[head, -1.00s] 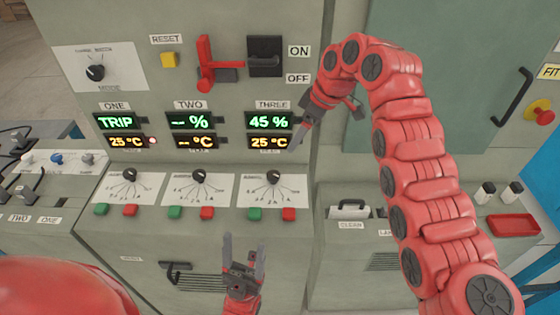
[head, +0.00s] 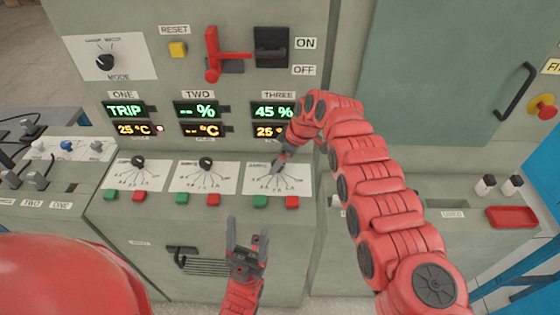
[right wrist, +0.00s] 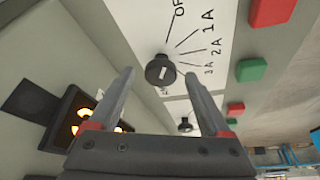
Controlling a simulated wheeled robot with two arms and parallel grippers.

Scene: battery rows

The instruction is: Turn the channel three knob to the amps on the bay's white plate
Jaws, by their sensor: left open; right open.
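The channel three knob is black with a pale mark on its face; it shows in the right wrist view (right wrist: 160,69) on a white dial plate (right wrist: 215,15) lettered OFF, 1A, 2A and 3A. I cannot tell exactly which mark it points to. My right gripper (right wrist: 158,76) is open, its fingers on either side of the knob in that view; contact is not clear. In the head view my right gripper (head: 278,168) covers this knob. My left gripper (head: 248,238) is open and empty in front of the cabinet. I cannot make out a separate plate giving the amps.
The channel two knob (head: 206,163) and channel one knob (head: 138,162) stand to the left. Green (head: 260,202) and red (head: 292,202) buttons sit below channel three. A red lever (head: 213,55) is above. The channel three display (head: 272,111) reads 45 %.

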